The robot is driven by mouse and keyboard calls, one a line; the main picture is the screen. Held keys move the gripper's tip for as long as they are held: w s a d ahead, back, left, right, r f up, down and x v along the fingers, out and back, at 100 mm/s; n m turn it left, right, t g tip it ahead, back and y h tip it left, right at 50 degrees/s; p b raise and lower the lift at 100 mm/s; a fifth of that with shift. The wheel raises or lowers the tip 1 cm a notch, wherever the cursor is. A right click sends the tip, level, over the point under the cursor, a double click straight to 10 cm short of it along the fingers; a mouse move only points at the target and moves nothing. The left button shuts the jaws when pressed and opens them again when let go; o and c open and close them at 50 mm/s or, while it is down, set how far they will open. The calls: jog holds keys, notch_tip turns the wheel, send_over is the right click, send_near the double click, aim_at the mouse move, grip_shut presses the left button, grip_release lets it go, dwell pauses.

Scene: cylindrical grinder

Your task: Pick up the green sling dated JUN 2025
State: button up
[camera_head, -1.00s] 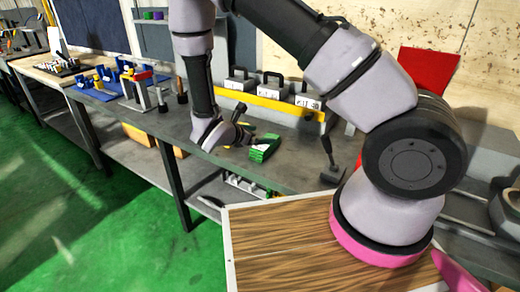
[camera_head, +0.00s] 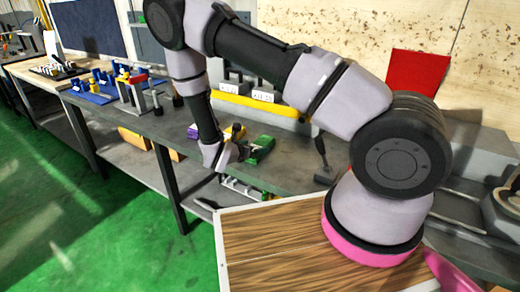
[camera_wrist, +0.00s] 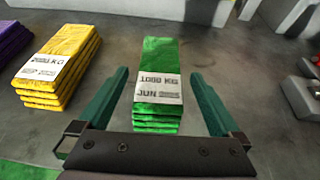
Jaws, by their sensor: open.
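The green sling (camera_wrist: 160,57) is a folded stack with a white label, lying on the grey bench top. Its label reads upside down in the wrist view; I make out JUN but not the year. It also shows in the head view (camera_head: 261,146). My gripper (camera_wrist: 162,78) is open, with one finger on each side of the green sling, apart from it. In the head view my gripper (camera_head: 236,150) is low over the bench beside the sling. I cannot tell the exact height of the fingers.
A yellow folded sling (camera_wrist: 62,60) with a white label lies left of the green one, and a purple one (camera_wrist: 12,40) lies farther left. Grey blocks (camera_wrist: 215,10) stand behind. Metal parts (camera_wrist: 300,95) lie at right. Bare bench separates the slings.

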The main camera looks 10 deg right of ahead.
jog(key=x, duration=0.2)
jog(key=shift+w+d+f, duration=0.2)
jog(key=shift+w+d, duration=0.05)
jog(key=shift+w, duration=0.05)
grip_shut()
jog(key=shift+r, duration=0.1)
